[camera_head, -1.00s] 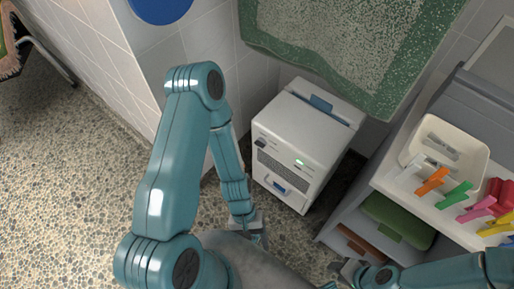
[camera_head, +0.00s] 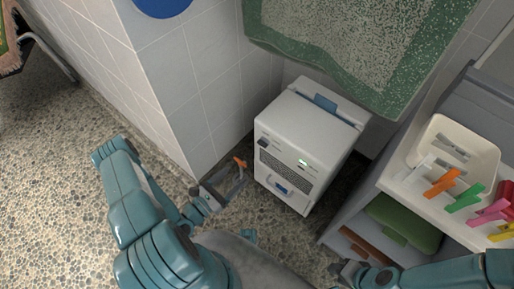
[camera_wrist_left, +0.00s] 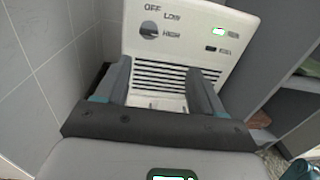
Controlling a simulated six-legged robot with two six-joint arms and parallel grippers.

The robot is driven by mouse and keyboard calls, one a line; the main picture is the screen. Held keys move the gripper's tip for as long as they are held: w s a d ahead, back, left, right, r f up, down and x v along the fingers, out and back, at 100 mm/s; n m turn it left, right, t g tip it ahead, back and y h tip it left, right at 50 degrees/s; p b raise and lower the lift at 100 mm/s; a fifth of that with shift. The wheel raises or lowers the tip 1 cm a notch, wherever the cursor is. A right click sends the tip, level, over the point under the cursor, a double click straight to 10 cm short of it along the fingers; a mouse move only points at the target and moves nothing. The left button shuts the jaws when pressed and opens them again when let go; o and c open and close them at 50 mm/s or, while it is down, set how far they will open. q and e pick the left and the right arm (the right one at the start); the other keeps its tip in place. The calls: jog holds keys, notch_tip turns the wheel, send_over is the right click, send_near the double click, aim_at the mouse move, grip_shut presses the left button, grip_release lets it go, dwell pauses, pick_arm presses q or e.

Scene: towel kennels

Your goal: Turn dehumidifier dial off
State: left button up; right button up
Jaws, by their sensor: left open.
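The white dehumidifier (camera_head: 335,130) stands on the floor against the tiled wall. Its dark round dial (camera_head: 262,142) is at the front's upper left. In the left wrist view the dial (camera_wrist_left: 149,30) has OFF, LOW and HIGH printed around it; I cannot tell clearly where it points. A green light (camera_wrist_left: 218,31) is lit to its right. My left gripper (camera_head: 232,178) is open and empty, left of the front panel. In the wrist view its fingers (camera_wrist_left: 160,90) are apart below the dial, touching nothing I can make out. My right gripper (camera_head: 348,270) is at the bottom, partly cut off.
A grey shelf unit (camera_head: 345,232) stands right, with a cream bin (camera_head: 478,150) and coloured pegs on top and a green folded item (camera_head: 405,222) inside. A green-edged towel (camera_head: 335,40) hangs above. A small orange piece (camera_head: 240,162) shows by my left fingertips. Pebbled floor at left is clear.

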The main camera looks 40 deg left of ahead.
aim_at(260, 145)
pick_arm(q)
jog(key=shift+n+y, duration=0.3)
jog(key=shift+y, duration=0.4)
jog(key=w+b, duration=0.2)
jog(key=w, duration=1.4)
jog(key=shift+f, duration=0.15)
jog(key=c, duration=1.1)
jog(key=shift+o, duration=0.2)
